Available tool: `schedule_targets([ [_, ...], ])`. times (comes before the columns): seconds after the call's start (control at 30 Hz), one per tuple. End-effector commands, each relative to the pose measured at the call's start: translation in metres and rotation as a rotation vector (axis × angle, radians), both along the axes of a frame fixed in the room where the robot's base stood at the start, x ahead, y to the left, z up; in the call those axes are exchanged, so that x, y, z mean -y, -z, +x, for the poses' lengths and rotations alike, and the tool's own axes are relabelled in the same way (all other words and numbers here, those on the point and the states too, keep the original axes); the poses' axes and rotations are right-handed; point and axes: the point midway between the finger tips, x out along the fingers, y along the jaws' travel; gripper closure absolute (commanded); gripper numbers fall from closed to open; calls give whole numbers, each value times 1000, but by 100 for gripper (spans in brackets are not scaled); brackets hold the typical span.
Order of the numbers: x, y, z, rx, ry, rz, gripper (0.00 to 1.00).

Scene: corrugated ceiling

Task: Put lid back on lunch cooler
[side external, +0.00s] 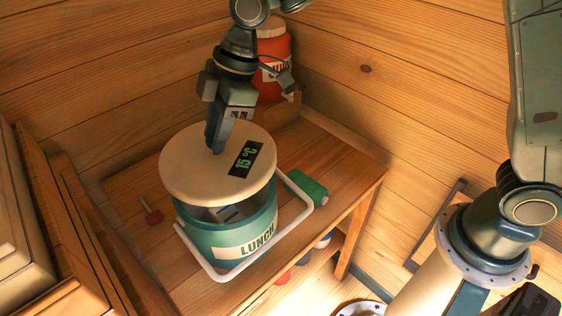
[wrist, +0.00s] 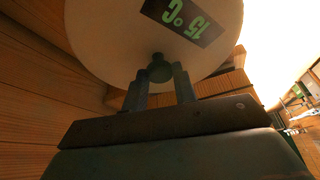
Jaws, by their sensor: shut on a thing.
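The round cream lid (side external: 190,172) with a dark 15°C display sits above the green lunch cooler (side external: 228,237) in the side external view. The lid looks slightly tilted and offset, with a gap through which light contents of the cooler show. My gripper (side external: 216,148) points down at the middle of the lid and is shut on its knob. In the wrist view the gripper (wrist: 160,80) has its two fingers around the dark knob (wrist: 160,68), with the lid (wrist: 105,35) beyond. The cooler's white handle (side external: 297,213) hangs down around its front and right side.
The cooler stands on a wooden bench (side external: 340,181). A red jug (side external: 271,65) with a pale lid stands in the back corner. A red-handled item (side external: 152,213) lies to the left and a green block (side external: 307,187) to the right. Wooden walls close in behind.

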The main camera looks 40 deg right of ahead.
Motion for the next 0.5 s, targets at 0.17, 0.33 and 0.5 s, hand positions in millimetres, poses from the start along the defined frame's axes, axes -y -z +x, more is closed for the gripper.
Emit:
schedule_targets([
  [0.17, 0, 10, 0, -1, -1, 0, 100],
  [0.33, 0, 22, 0, -2, -1, 0, 100],
  [0.5, 0, 34, 0, -1, 0, -1, 100],
])
